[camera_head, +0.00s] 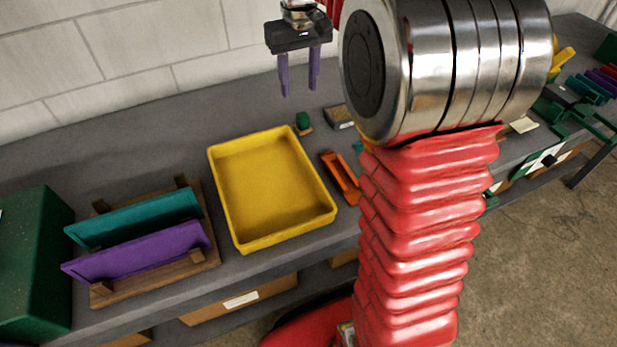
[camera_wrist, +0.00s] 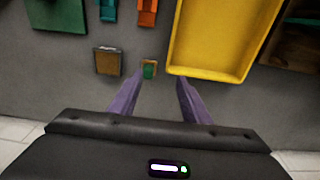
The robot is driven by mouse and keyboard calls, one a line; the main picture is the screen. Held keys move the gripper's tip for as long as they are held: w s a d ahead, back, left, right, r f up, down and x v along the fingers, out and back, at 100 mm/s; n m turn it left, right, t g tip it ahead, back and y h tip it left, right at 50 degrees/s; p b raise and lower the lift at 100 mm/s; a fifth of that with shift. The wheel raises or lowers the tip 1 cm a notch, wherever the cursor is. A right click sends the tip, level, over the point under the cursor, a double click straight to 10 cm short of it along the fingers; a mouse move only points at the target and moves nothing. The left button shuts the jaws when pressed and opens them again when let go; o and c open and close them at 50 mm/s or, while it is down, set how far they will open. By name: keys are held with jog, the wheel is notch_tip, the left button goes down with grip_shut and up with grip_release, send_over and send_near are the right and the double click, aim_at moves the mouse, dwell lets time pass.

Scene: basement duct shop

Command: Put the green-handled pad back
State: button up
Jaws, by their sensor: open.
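The green-handled pad (camera_head: 303,122) is a small green grip on a tan base. It sits on the grey bench beside the yellow tray's back right corner. It also shows in the wrist view (camera_wrist: 149,69), just beyond my fingertips and a little left of the middle between them. My gripper (camera_head: 300,90) has two purple fingers spread apart with nothing between them. It hangs above the bench near the wall, above the pad; the wrist view shows both fingers (camera_wrist: 160,79) too. I cannot tell the exact height of the gap.
The yellow tray (camera_head: 331,214) is empty. A small brown-topped block (camera_wrist: 108,62) and an orange channel-shaped piece (camera_head: 341,177) lie near the pad. A wooden rack (camera_head: 207,258) holds teal and purple pieces at left, beside a green box (camera_head: 30,265). The wall stands behind the bench.

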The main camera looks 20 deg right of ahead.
jog(key=s+a+r+t, duration=0.1)
jog(key=s+a+r, duration=0.15)
jog(key=s, duration=0.45)
jog(key=s+a+r+t, duration=0.1)
jog(key=s+a, duration=0.2)
jog(key=s, duration=0.3)
jog(key=s+a+f+t, duration=0.1)
jog(key=s+a+f, duration=0.1)
jog(key=s, duration=0.4)
jog(key=s+a+f+t, duration=0.1)
jog(key=s+f, duration=0.3)
jog(key=s, duration=0.3)
jog(key=shift+s+a+t, duration=0.2)
jog(key=shift+a+t, duration=0.1)
jog(key=shift+a, duration=0.05)
